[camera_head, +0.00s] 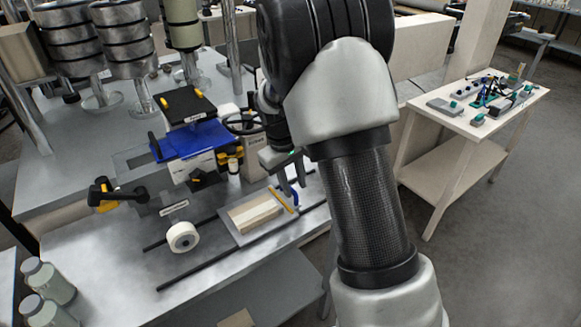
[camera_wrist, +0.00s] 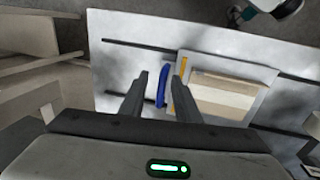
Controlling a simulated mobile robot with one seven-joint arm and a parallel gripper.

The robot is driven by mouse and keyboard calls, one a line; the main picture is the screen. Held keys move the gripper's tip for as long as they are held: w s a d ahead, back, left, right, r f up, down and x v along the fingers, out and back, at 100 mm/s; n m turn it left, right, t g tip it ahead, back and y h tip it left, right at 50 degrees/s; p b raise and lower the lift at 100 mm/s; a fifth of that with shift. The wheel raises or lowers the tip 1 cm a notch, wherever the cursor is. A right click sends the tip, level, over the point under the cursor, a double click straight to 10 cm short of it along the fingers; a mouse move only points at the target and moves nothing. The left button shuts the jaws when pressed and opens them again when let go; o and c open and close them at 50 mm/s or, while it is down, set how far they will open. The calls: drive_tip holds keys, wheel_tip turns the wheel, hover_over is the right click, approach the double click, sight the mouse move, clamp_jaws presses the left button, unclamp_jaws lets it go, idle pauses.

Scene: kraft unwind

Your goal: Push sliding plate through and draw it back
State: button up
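The sliding plate (camera_head: 236,230) is a light grey plate with a beige block on it, lying between two black rails on the metal bench. A yellow strip and a blue handle (camera_head: 294,194) are at its right end. In the wrist view the plate (camera_wrist: 262,76) lies right of my fingers. My gripper (camera_head: 290,176) is open at the handle end of the plate. In the wrist view its two fingers (camera_wrist: 161,70) appear on either side of the blue handle (camera_wrist: 162,86). I cannot tell whether they reach down around it or touch it.
A white roll (camera_head: 183,237) stands left of the plate, between the rails. A blue-topped machine (camera_head: 195,139) with black knobs stands behind. Bottles (camera_head: 48,282) are at the front left. A side table (camera_head: 480,108) with small items stands right.

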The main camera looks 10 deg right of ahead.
drive_tip(key=s+a+r+p, duration=0.1)
drive_tip(key=a+r, duration=0.2)
drive_tip(key=r, duration=1.3)
drive_tip(key=shift+s+r, duration=0.15)
drive_tip(key=shift+r, duration=0.2)
drive_tip(key=shift+p, duration=0.3)
drive_tip(key=s+d+r+m+t+y+p, duration=0.15)
drive_tip(key=s+r+p, duration=0.25)
drive_tip(key=s+r, duration=0.7)
drive_tip(key=s+r+m+t+p, duration=0.2)
drive_tip(key=s+m+t+p, duration=0.1)
drive_tip(key=s, duration=1.1)
drive_tip(key=shift+d+r+p, duration=0.3)
drive_tip(key=shift+d+p, duration=0.1)
drive_tip(key=shift+d, duration=0.05)
drive_tip(key=shift+y, duration=0.25)
